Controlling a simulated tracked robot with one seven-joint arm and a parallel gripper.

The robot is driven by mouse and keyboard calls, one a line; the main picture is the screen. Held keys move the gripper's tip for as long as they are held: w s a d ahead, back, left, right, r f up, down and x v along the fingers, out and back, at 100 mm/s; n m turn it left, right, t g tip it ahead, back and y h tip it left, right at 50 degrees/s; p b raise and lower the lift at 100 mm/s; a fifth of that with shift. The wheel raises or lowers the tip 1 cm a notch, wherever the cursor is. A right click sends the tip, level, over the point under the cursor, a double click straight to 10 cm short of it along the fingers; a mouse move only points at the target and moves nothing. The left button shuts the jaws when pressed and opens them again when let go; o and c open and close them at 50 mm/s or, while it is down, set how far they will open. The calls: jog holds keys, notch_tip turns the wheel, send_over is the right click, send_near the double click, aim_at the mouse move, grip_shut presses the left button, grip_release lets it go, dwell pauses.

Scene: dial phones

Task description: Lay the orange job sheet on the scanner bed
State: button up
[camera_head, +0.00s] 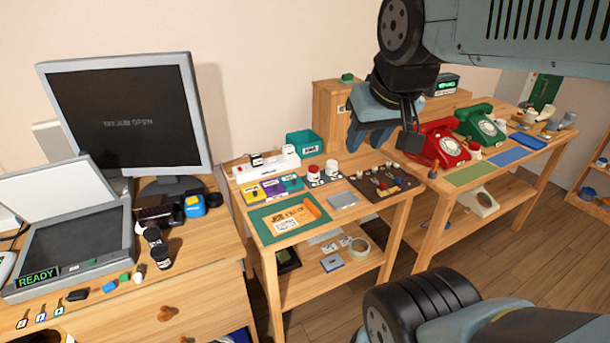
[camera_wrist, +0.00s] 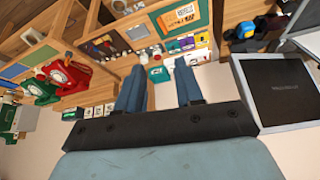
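The orange job sheet (camera_head: 292,218) lies flat in a green tray (camera_head: 262,230) at the front of the middle wooden table. In the wrist view the sheet (camera_wrist: 183,15) shows near the top. The scanner (camera_head: 75,240) stands on the left desk with its lid (camera_head: 52,200) raised. Its dark bed is bare, and a green display reads READY. My gripper (camera_head: 372,138) is in the air above the back right of the middle table, well to the right of the sheet. In the wrist view my gripper (camera_wrist: 157,78) has its two blue fingers spread with nothing between them.
A monitor (camera_head: 125,115) stands behind the scanner. Small bottles, keys and blocks sit around the scanner. Cups, a teal box (camera_head: 304,144) and a white power strip (camera_head: 265,165) fill the middle table's back. Red (camera_head: 440,143) and green (camera_head: 482,125) phones stand on the right table.

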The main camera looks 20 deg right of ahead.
jog(key=w+f+g+h, duration=0.15)
jog(key=w+f, duration=0.25)
jog(key=w, duration=0.7)
jog(key=n+g+y, duration=0.2)
jog(key=n+g, duration=0.1)
jog(key=g, duration=0.1)
send_over(313, 206)
notch_tip(313, 206, down, 25)
jog(key=shift+h, duration=0.25)
jog(key=shift+a+f, duration=0.1)
jog(key=shift+f, duration=4.65)
jog(key=c, duration=0.6)
jog(key=shift+f, duration=0.1)
grip_shut()
jog(key=shift+w+r, duration=0.1)
jog(key=shift+r, duration=2.5)
